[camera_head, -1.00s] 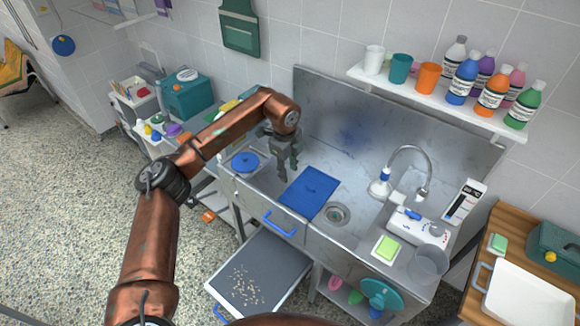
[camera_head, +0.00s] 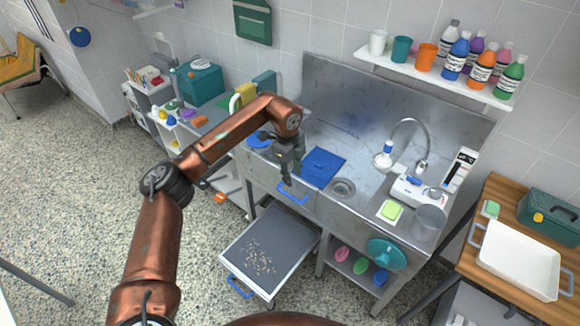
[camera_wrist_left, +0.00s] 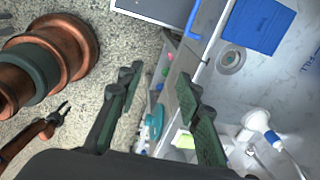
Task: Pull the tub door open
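The tub (camera_head: 372,181) is a grey steel basin with a blue mat (camera_head: 322,167) and a drain in it. The tub door (camera_head: 264,178) is in its front wall and looks shut. It carries a blue bar handle (camera_head: 292,195). My left gripper (camera_head: 287,180) hangs just above the handle in the head view, fingers pointing down; whether it touches cannot be told. In the left wrist view my left gripper (camera_wrist_left: 158,92) is open with nothing between its fingers, and the handle (camera_wrist_left: 193,20) lies beyond them.
A pulled-out tray (camera_head: 283,239) with small pellets sticks out below the tub door. A faucet (camera_head: 420,150) and white scale-like device stand at the tub's right. A shelf of bottles (camera_head: 435,76) hangs above. A wooden table with a white tray (camera_head: 518,262) is at right. The floor at left is open.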

